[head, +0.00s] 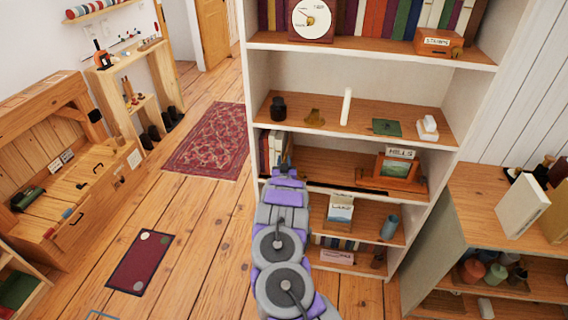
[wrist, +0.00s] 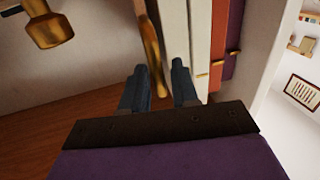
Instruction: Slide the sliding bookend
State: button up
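In the wrist view, a thin upright brass plate (wrist: 152,50), which looks like the sliding bookend, stands beside the books. My gripper (wrist: 160,78) is open, with one dark finger on each side of the plate's near end. I see gaps between the plate and the fingers, so it does not look gripped. A white book (wrist: 200,45) is just right of the plate. In the head view, my gripper (head: 284,165) reaches into the middle shelf at the short row of books (head: 272,147). The bookend is mostly hidden there.
On the same shelf, a framed picture (head: 397,170) with a "HILLS" sign (head: 400,152) stands to the right. The shelf board (head: 330,178) between is mostly clear. The shelf above holds small objects.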

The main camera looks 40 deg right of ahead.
jog(key=shift+c, duration=0.2)
grip_shut()
dwell(0.4)
